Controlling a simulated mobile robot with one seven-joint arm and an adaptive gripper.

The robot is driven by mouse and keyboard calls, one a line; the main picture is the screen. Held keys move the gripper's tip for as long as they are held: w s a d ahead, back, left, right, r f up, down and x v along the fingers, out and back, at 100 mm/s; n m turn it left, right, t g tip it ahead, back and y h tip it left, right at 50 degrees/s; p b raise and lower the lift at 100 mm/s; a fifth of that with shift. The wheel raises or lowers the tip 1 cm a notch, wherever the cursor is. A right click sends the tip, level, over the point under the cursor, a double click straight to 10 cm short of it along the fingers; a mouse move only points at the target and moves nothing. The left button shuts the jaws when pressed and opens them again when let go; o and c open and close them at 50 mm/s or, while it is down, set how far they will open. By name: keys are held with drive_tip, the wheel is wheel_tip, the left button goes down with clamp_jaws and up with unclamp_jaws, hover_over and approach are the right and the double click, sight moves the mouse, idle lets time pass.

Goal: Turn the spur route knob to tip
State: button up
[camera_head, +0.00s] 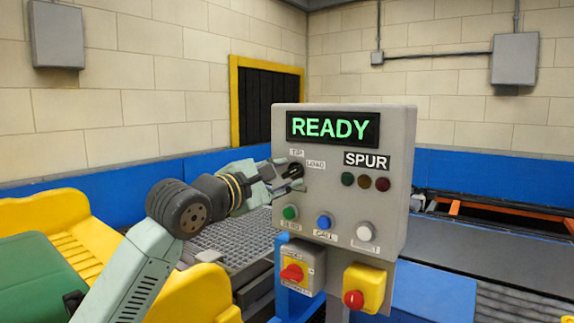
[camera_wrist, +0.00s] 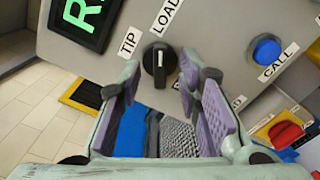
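The spur route knob is a round black knob with a white pointer line; it shows in the wrist view (camera_wrist: 158,62) and in the head view (camera_head: 296,171), partly covered by my gripper. In the wrist view the TIP label (camera_wrist: 129,43) lies up and left of it and the LOAD label (camera_wrist: 167,16) above it. The pointer line points up, roughly towards LOAD. My gripper (camera_wrist: 160,80) is open, with one finger on each side of the knob. In the head view my gripper (camera_head: 290,176) is at the panel face. I cannot tell whether the fingers touch the knob.
The grey control panel (camera_head: 343,187) has a READY display (camera_head: 333,128), a SPUR label (camera_head: 367,160) and three dark lamps. Green (camera_head: 290,212), blue (camera_head: 324,221) and white (camera_head: 366,231) buttons sit below. Two red switches (camera_head: 292,273) (camera_head: 353,299) hang underneath.

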drive_tip(key=shift+x, duration=0.85)
drive_tip(key=shift+c, duration=0.2)
clamp_jaws()
